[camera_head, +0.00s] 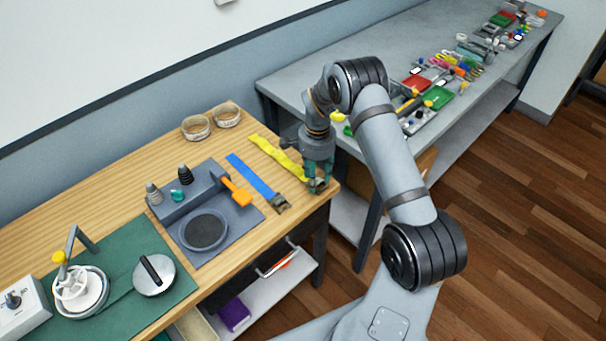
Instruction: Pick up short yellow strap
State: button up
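A yellow strap (278,157) lies flat on the wooden table. It runs diagonally from near the back edge toward the table's right corner. My gripper (318,188) points down at the strap's near right end, close to that corner. The gripper hides this end of the strap. I cannot tell whether the fingers touch it or are closed around it.
A blue strap (250,175) with a metal buckle lies just left of the yellow one. Further left are a grey fixture (205,210) and an orange-handled tool (236,190). A cluttered grey bench (300,85) stands to the right.

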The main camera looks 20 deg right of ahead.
jog(key=shift+s, duration=0.1)
jog(key=c, duration=0.7)
jog(key=shift+c, duration=0.2)
jog(key=shift+r, duration=0.1)
